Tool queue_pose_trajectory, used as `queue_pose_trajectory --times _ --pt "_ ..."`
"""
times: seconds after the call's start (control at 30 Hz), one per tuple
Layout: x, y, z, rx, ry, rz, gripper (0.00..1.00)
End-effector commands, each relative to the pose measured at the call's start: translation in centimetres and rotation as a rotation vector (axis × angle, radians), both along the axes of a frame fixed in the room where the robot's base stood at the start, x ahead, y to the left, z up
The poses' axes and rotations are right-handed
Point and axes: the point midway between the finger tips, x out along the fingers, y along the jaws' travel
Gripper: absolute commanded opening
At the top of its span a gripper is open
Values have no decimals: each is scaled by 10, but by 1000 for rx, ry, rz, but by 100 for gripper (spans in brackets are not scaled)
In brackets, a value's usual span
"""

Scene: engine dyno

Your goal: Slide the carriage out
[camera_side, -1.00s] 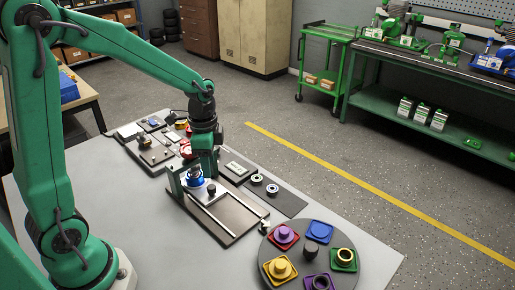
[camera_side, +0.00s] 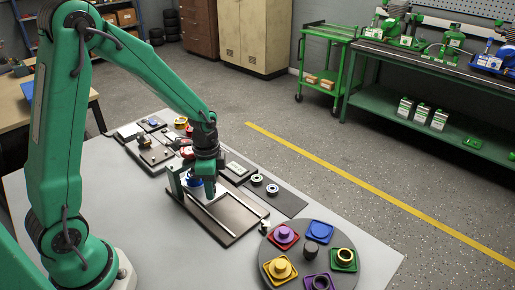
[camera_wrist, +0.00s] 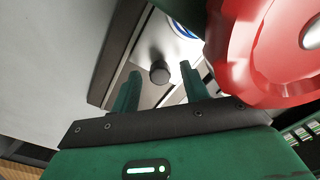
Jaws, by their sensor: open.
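The carriage (camera_wrist: 178,50) is a pale metal plate with a dark round knob (camera_wrist: 160,73) and a blue ringed part (camera_wrist: 184,27) on it. It sits at the back end of the railed slide base (camera_side: 232,230), under the frame, in the side view. The blue part also shows in the side view (camera_side: 194,184). My gripper (camera_side: 209,192) points down over the carriage, where it hides the knob in the side view. In the wrist view the knob appears between the two green fingers of my gripper (camera_wrist: 160,70), with gaps on both sides. I cannot tell whether the fingertips reach down beside it.
A red rounded part (camera_wrist: 265,50) fills the wrist view's upper right, close to my gripper. A round turntable (camera_side: 282,237) with several coloured parts stands at the table's front right. A dark mat (camera_side: 283,200) with two rings lies right of the slide.

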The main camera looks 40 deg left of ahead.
Motion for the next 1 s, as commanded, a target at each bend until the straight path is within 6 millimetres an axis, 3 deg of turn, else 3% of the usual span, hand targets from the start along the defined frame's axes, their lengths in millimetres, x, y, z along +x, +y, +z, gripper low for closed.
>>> queue_pose_trajectory --times 0.2,0.43,0.73,1.0 --pt "0 0 0 0 0 0 45" --pt "0 0 0 0 0 0 0" --pt "0 -6 0 0 0 -3 0" --pt "1 -40 0 0 0 -6 0"
